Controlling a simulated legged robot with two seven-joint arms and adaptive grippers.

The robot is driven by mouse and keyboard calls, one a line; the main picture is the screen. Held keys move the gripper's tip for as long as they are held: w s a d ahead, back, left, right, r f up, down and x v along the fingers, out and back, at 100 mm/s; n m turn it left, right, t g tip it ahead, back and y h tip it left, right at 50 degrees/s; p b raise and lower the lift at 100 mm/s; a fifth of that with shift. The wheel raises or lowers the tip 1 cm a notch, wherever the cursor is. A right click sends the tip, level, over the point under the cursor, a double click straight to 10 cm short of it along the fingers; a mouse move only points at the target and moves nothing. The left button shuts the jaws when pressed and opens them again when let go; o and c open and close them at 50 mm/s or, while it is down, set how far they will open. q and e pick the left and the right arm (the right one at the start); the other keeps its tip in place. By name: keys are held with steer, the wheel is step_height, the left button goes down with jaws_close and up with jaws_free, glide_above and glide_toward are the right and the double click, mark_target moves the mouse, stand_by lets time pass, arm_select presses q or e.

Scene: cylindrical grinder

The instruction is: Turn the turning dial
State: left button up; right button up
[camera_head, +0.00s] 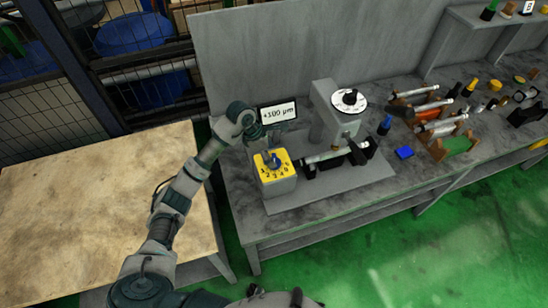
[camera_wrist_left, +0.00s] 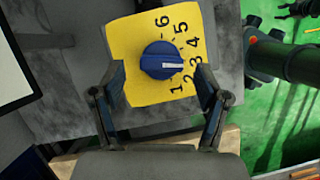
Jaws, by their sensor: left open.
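The turning dial is a round blue knob (camera_wrist_left: 160,61) with a white mark, on a yellow plate (camera_wrist_left: 125,38) numbered 1 to 6. Its mark points right, around the 2 and 3. In the head view the dial (camera_head: 272,160) tops a grey box at the bench's left end. My left gripper (camera_head: 262,141) is just behind and above it. In the left wrist view its open fingers (camera_wrist_left: 160,78) stand either side of the knob's lower part, apart from it as seen; contact and height are unclear. Part of my right arm shows at the head view's bottom edge; its jaws are not readable.
A display (camera_head: 278,112) reading +100 µm stands behind the dial. The grinder (camera_head: 333,122) with a white round scale is to the right. A bare wooden table (camera_head: 90,215) is at left.

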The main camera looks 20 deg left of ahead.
mark_target(274, 158)
arm_select(q)
steer(key=shift+x, duration=1.65)
steer(key=c, duration=1.1)
steer(key=shift+r, duration=0.1)
steer(key=shift+n, duration=0.3)
steer(key=shift+n+t+y, duration=0.3)
steer(key=shift+n+t, duration=0.2)
steer(key=shift+n, duration=0.75)
steer(key=shift+n+t+y, duration=0.3)
steer(key=shift+n+t, duration=0.2)
steer(key=shift+n, duration=0.75)
steer(key=shift+p, duration=0.3)
steer(key=o, duration=1.1)
